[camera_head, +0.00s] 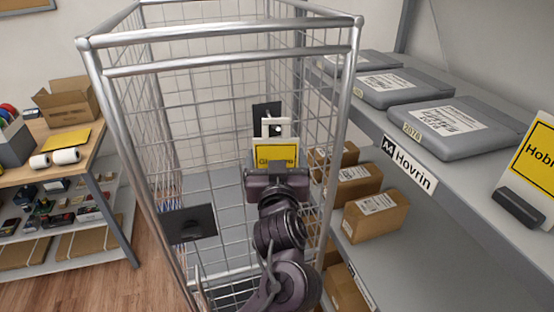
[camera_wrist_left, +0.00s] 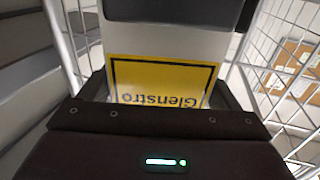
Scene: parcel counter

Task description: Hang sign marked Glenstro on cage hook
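The Glenstro sign (camera_head: 275,154) is yellow with a white upper part that has a dark opening. It stands upright in my left gripper (camera_head: 277,168), whose fingers are shut on its lower part. In the left wrist view the sign (camera_wrist_left: 162,78) appears upside down between the fingers (camera_wrist_left: 160,95). The wire cage (camera_head: 222,62) surrounds the sign and gripper in the head view. A dark plate (camera_head: 266,108) shows right behind the sign's top. The hook itself is hidden or too small to make out, and I cannot tell whether the sign touches it. My right gripper is out of view.
Another dark plate (camera_head: 190,224) is on the cage's near left side. At right, a grey shelf (camera_head: 466,181) labelled Hovrin holds grey parcels (camera_head: 450,125) and a yellow sign (camera_head: 535,160). Brown boxes (camera_head: 375,214) sit below. A workbench (camera_head: 88,168) stands at left.

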